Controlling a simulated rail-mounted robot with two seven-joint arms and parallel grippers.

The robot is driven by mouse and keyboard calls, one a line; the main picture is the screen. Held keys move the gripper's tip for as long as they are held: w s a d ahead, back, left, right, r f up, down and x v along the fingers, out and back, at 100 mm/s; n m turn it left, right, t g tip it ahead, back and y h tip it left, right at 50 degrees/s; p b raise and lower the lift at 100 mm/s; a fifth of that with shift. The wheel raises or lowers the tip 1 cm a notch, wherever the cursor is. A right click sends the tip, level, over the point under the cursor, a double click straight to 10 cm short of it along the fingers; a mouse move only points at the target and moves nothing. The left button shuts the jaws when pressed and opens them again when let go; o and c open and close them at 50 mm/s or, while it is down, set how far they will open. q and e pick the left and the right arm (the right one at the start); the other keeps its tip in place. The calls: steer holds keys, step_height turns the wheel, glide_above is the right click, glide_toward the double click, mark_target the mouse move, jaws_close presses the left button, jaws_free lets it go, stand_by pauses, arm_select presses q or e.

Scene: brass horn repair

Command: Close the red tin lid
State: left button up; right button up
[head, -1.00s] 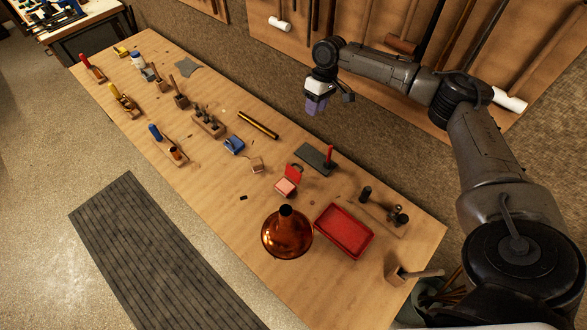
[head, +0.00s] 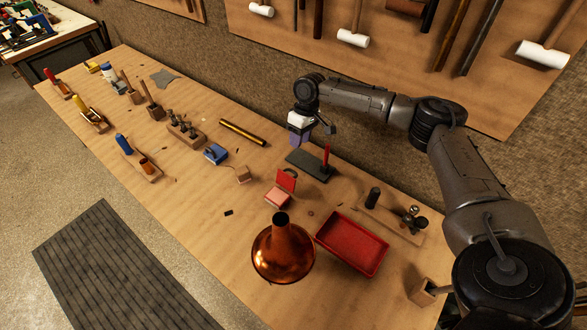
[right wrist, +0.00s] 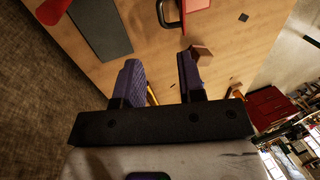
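The small red tin (head: 277,197) stands on the workbench, with something pink inside it. Its red lid (head: 286,179) is raised open, standing up on the far side, with a dark loop at its top edge. In the right wrist view part of the red lid (right wrist: 197,5) shows at the top edge, with the dark loop beside it. My right gripper (head: 299,138) hangs above the far side of the bench, beyond the tin and apart from it. In the right wrist view its purple fingers (right wrist: 160,78) are spread with nothing between them. My left gripper is not in view.
A dark plate with a red upright tool (head: 325,158) lies right of the gripper. A red tray (head: 352,243) and a copper bell (head: 283,252) stand nearer. A brass tube (head: 242,131), a blue box (head: 215,153) and a small wooden block (head: 243,174) lie to the left.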

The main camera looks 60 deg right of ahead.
mark_target(289, 178)
steer(key=b+x, duration=0.1)
steer(key=x, duration=1)
steer(key=shift+f+b, duration=0.15)
steer(key=shift+b, duration=0.15)
steer(key=shift+a, duration=0.1)
steer(key=c, duration=0.6)
jaws_close()
